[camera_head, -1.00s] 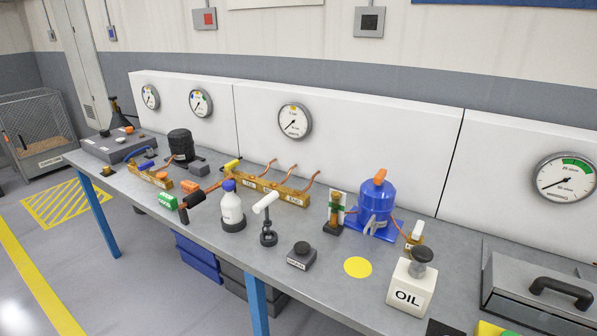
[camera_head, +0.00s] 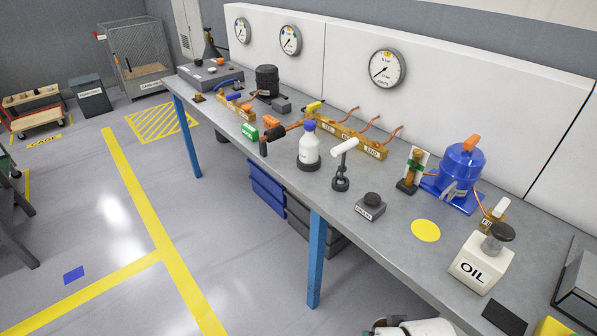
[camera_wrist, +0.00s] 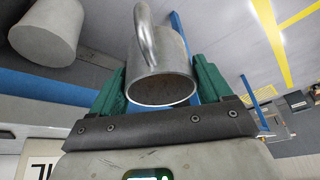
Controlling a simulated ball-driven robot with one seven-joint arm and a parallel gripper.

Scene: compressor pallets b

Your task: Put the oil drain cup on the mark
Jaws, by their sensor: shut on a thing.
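The oil drain cup (camera_wrist: 172,62) is a grey metal mug with a loop handle, in the wrist view. My gripper (camera_wrist: 163,82) is shut on it, with one green finger on each side. Its round brownish end faces the wrist camera. The mark, a flat yellow disc (camera_head: 425,230), lies bare on the grey bench top in the head view, between the black-knobbed block and the oil can. The cup is not visible in the head view.
A white OIL can (camera_head: 480,264) stands right of the disc. A dark knobbed block (camera_head: 371,207) is to its left. Behind are a blue compressor (camera_head: 462,172) and a small brass fitting stand (camera_head: 411,172). The bench (camera_head: 390,247) is clear just around the disc.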

